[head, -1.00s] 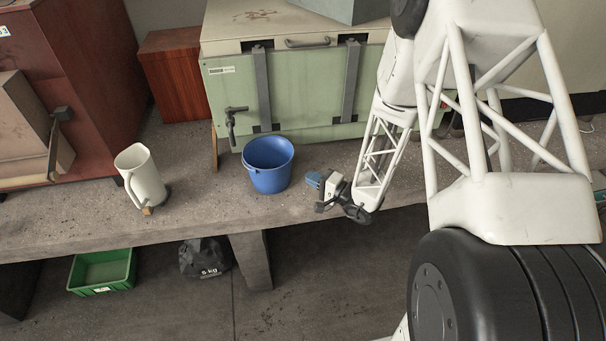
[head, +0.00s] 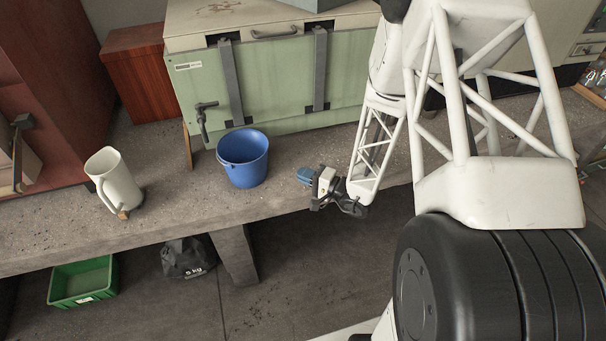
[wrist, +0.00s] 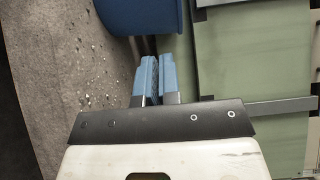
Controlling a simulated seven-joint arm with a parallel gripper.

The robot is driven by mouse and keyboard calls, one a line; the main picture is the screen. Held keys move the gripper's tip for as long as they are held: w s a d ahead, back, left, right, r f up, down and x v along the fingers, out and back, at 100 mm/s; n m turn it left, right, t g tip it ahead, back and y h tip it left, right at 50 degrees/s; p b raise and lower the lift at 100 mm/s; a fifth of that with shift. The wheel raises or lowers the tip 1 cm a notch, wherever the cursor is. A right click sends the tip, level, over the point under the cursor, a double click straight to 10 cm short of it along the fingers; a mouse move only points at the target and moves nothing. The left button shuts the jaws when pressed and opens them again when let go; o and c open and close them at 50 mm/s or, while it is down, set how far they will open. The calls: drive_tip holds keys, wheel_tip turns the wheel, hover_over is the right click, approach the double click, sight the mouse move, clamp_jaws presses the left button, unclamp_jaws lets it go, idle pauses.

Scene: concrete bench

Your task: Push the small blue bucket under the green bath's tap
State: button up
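The small blue bucket (head: 243,160) stands upright on the concrete bench, in front of the green bath (head: 275,85). The bath's dark tap (head: 203,118) sticks out at its lower left front. The bucket is to the right of the tap and nearer the bench's front edge. My gripper (head: 303,176) is low over the bench, right of the bucket, with a clear gap between them. In the wrist view, its blue fingertips (wrist: 159,75) are together with nothing between them. Part of the bucket (wrist: 145,14) shows at the top, beyond the fingertips.
A white jug (head: 116,180) stands left of the bucket near the bench's front edge. A wooden block (head: 135,68) is left of the bath. A green crate (head: 83,282) and a black 5 kg bag (head: 186,258) lie below the bench. Bench between jug and bucket is clear.

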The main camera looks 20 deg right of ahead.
drive_tip(key=o, duration=0.4)
drive_tip(key=shift+a, duration=0.15)
drive_tip(key=shift+o, duration=0.3)
drive_tip(key=shift+a+g, duration=0.3)
drive_tip(key=shift+g, duration=0.1)
drive_tip(key=s+a+n+g+h, duration=0.4)
drive_tip(key=a+n+g, duration=0.3)
drive_tip(key=a+g, duration=0.5)
drive_tip(key=w+r+h, duration=0.2)
drive_tip(key=w, duration=0.2)
drive_tip(key=w+d+r+t+h, duration=0.1)
drive_tip(key=w+r+h, duration=0.2)
drive_tip(key=w, duration=0.1)
drive_tip(key=w+r+h, duration=0.3)
drive_tip(key=w, duration=0.1)
drive_tip(key=shift+w+d+r+t, duration=0.1)
drive_tip(key=shift+w+d+t, duration=0.15)
drive_tip(key=shift+w+t, duration=0.15)
drive_tip(key=m, duration=0.1)
drive_tip(key=w+d+m, duration=0.1)
drive_tip(key=m, duration=0.1)
drive_tip(key=m+g, duration=0.1)
drive_tip(key=m, duration=0.1)
drive_tip(key=shift+w+d, duration=0.2)
drive_tip(key=shift+d, duration=0.15)
